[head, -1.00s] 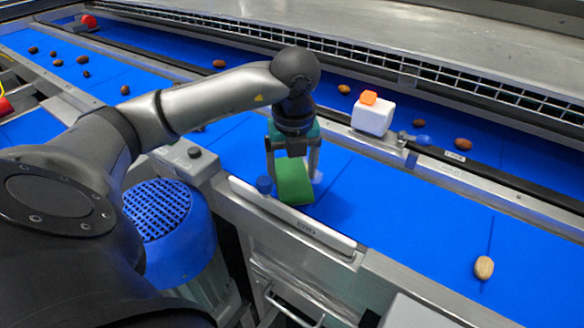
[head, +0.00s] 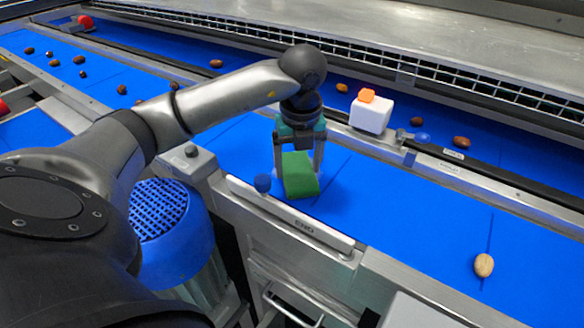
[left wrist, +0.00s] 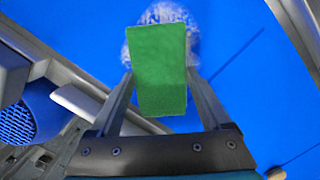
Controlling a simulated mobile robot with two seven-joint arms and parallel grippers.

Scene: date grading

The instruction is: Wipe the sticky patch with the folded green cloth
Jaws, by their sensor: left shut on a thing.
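The folded green cloth (head: 300,175) is held in my left gripper (head: 299,160), low over the near blue belt, and seems to touch it. In the left wrist view the cloth (left wrist: 160,70) sits between the two fingers of the gripper (left wrist: 160,88). A whitish, mottled sticky patch (left wrist: 164,13) shows on the belt around the cloth's far end and sides in that view. The cloth covers part of it. In the head view the patch is mostly hidden behind the cloth and gripper. My right gripper is not in view.
A white box (head: 370,116) with an orange top stands on the divider behind. A pale date (head: 484,265) lies on the belt at right. The belt between is clear.

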